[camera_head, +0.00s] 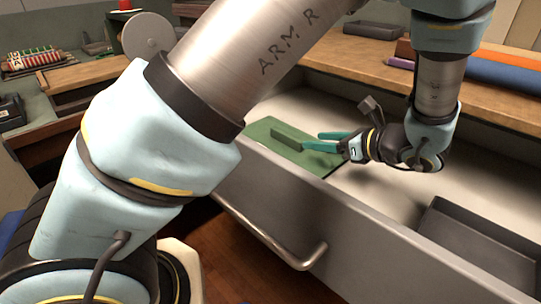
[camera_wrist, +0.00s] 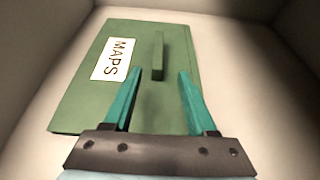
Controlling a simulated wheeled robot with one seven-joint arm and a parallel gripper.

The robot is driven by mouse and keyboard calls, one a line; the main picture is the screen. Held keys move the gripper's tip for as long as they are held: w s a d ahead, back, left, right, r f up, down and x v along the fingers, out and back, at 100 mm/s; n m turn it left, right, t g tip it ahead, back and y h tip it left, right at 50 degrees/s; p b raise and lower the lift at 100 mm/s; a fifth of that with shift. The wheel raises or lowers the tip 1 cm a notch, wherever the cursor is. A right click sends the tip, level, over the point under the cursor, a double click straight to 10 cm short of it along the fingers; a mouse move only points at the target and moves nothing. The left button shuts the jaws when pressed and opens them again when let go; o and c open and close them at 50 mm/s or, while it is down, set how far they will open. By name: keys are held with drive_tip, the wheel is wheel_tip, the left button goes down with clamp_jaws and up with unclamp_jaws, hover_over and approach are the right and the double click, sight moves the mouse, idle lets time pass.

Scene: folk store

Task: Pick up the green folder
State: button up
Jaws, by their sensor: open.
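The green folder (camera_head: 268,132) lies flat inside an open drawer. In the wrist view the green folder (camera_wrist: 85,85) shows a white label reading MAPS and a raised green grip (camera_wrist: 158,56). My gripper (camera_head: 319,141) is in the drawer at the folder. In the wrist view my gripper (camera_wrist: 160,73) is open, its teal fingers on either side of the lower part of the raised grip, with gaps to both. Whether the fingers touch the folder cannot be told.
The drawer's grey front (camera_head: 345,235) with its metal handle (camera_head: 290,255) stands before the folder. A dark tray (camera_head: 480,245) sits in the drawer at right. Rolls of coloured material (camera_head: 500,72) lie on the counter behind. Bare drawer floor lies between folder and tray.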

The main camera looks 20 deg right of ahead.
sight(290, 136)
drive_tip(key=x, duration=0.5)
drive_tip(key=shift+w+a, duration=0.15)
drive_tip(key=w+a, duration=0.2)
drive_tip(key=w, duration=0.1)
drive_tip(key=shift+w+a+f, duration=0.15)
drive_tip(key=shift+w+f, duration=0.15)
drive_tip(key=shift+f, duration=0.1)
drive_tip(key=shift+w+a+f, duration=0.2)
drive_tip(key=shift+w+f, duration=0.05)
drive_tip(key=shift+w, duration=0.3)
drive_tip(key=shift+c, duration=0.2)
clamp_jaws()
